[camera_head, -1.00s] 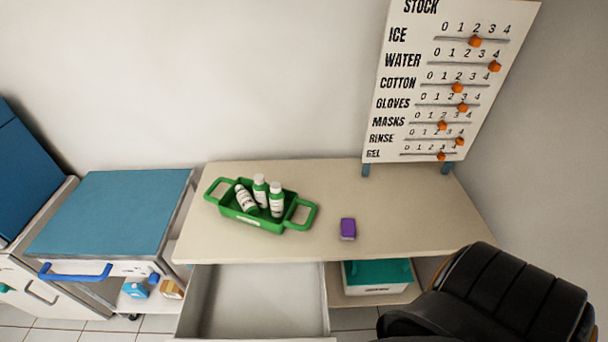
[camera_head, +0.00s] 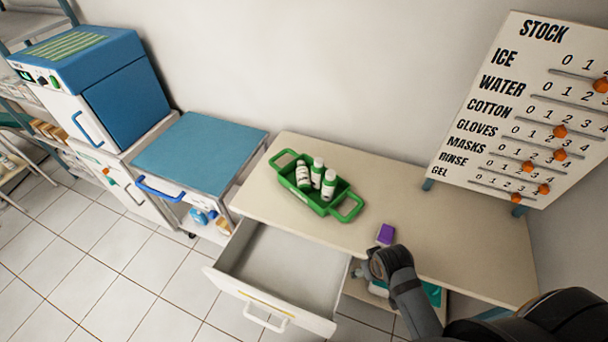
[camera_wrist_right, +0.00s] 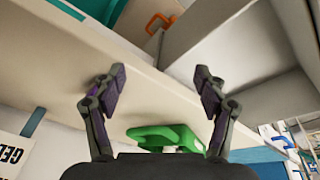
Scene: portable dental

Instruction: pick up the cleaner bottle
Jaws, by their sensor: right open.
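Three white bottles with green labels (camera_head: 316,173) stand or lean together in a green carrier basket (camera_head: 349,207) on the beige table. I cannot tell which one is the cleaner bottle. My right gripper (camera_head: 361,269) is at the table's front edge, beside the open drawer and to the lower right of the basket. In the right wrist view my right gripper (camera_wrist_right: 158,88) has its fingers spread with nothing between them. The green basket shows there, partly hidden behind the gripper body (camera_wrist_right: 165,136). My left gripper is in no view.
The drawer (camera_head: 284,267) is pulled out and empty. A blue-topped cart (camera_head: 203,150) stands left of the table. The stock board (camera_head: 520,110) is at the back right.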

